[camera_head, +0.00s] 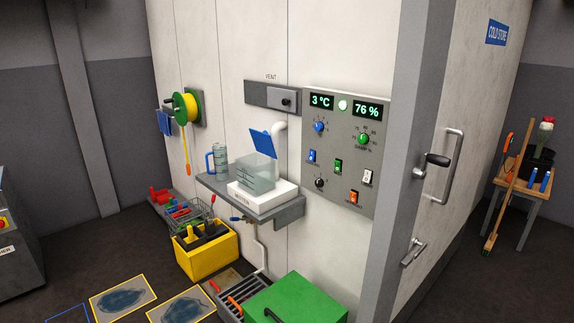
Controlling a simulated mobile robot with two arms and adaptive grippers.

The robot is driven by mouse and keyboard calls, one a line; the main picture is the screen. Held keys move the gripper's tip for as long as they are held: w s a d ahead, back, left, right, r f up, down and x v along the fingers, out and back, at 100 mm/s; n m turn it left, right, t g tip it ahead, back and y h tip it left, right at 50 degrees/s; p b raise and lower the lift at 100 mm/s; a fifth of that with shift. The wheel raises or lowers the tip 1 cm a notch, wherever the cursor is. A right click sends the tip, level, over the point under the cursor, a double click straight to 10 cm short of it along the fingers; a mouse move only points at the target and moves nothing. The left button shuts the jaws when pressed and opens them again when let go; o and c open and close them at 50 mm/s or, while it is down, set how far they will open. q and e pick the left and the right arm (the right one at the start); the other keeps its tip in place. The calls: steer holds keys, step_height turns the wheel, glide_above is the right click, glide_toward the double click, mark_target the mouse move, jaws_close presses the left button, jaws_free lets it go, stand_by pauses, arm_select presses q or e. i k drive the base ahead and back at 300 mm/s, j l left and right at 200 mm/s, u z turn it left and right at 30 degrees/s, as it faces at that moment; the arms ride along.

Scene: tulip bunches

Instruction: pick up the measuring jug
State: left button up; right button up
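The measuring jug (218,160) is a clear upright jug with a blue handle on its left side. It stands at the left end of the grey wall shelf (290,212). To its right on the shelf is a clear water tank (254,174) with a raised blue flap, set on a white base (262,197). Neither of my grippers shows in the head view.
A control panel (338,181) and a vent are on the wall. Below the shelf are a yellow tote (203,262), a wire basket, a grey crate and a green box (297,302). A wooden table (531,188) stands far right. Dark floor lies at left.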

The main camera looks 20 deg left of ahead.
mark_target(220, 153)
steer(key=i+j+z, duration=0.2)
steer(key=j, duration=0.15)
steer(key=i+j+z, duration=0.1)
steer(key=j+z, duration=0.15)
steer(key=i+j+z, duration=0.2)
steer(key=j, duration=0.25)
steer(key=j+z, duration=0.25)
steer(key=j, duration=0.15)
